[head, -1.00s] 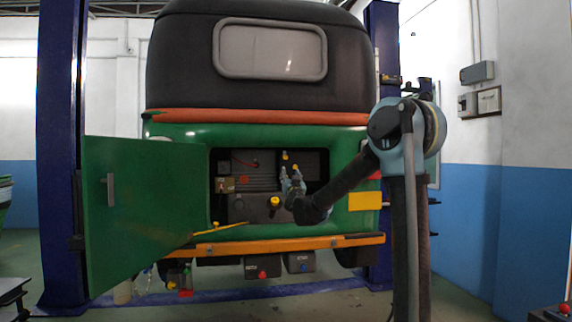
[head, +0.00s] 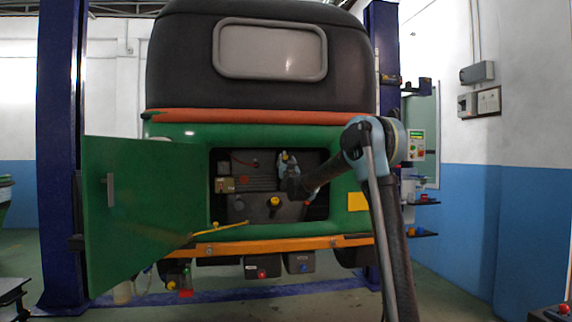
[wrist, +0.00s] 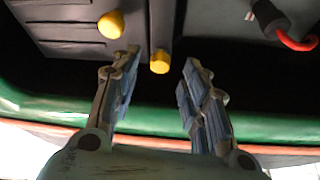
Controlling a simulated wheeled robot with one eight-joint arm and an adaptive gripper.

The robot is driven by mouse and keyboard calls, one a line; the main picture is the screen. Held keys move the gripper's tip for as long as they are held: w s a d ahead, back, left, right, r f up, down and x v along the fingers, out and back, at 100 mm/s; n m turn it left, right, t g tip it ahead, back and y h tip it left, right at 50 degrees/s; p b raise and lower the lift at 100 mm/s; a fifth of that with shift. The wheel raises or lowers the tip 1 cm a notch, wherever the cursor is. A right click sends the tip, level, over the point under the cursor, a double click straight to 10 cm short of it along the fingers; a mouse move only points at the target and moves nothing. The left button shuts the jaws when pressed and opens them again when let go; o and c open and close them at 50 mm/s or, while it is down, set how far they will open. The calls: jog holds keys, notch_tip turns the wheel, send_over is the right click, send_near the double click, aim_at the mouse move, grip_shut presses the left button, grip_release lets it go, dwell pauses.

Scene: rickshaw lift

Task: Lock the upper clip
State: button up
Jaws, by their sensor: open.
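The open rear compartment of the green rickshaw holds dark equipment. In the wrist view, a yellow-ended piece (wrist: 160,62) lies between and just beyond my gripper's (wrist: 158,65) fingertips. A second yellow knob (wrist: 111,24) is farther up and left. I cannot tell for sure which is the upper clip. My gripper is open, its two fingers apart with nothing between them. Contact is not clear.
The green door (head: 140,215) stands open at the left. A yellow knob (head: 274,201) sits lower in the compartment. A red cable (wrist: 292,42) shows at the right in the wrist view.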

aim_at(286, 157)
jog(key=shift+x, duration=1.45)
grip_shut()
jog(key=shift+m+h, duration=0.4)
jog(key=shift+m, duration=0.1)
jog(key=m+h, duration=0.1)
jog(key=m, duration=0.1)
jog(key=m+h, duration=0.1)
jog(key=m, duration=0.2)
jog(key=shift+a+h, duration=0.15)
jog(key=shift+h, duration=0.15)
jog(key=m+h, duration=0.1)
jog(key=m, duration=0.2)
jog(key=m+g+h, duration=0.1)
jog(key=m, duration=0.2)
jog(key=shift+s+r+g, duration=0.1)
jog(key=shift+r+g, duration=0.1)
jog(key=shift+g, duration=0.1)
jog(key=m+g, duration=0.1)
jog(key=m, duration=0.1)
jog(key=m+h, duration=0.1)
jog(key=m, duration=0.2)
jog(key=shift+r+g, duration=0.15)
jog(key=shift+g, duration=0.25)
jog(key=shift+r+m+g, duration=0.15)
jog(key=shift+m+g, duration=0.55)
jog(key=shift+m, duration=1.3)
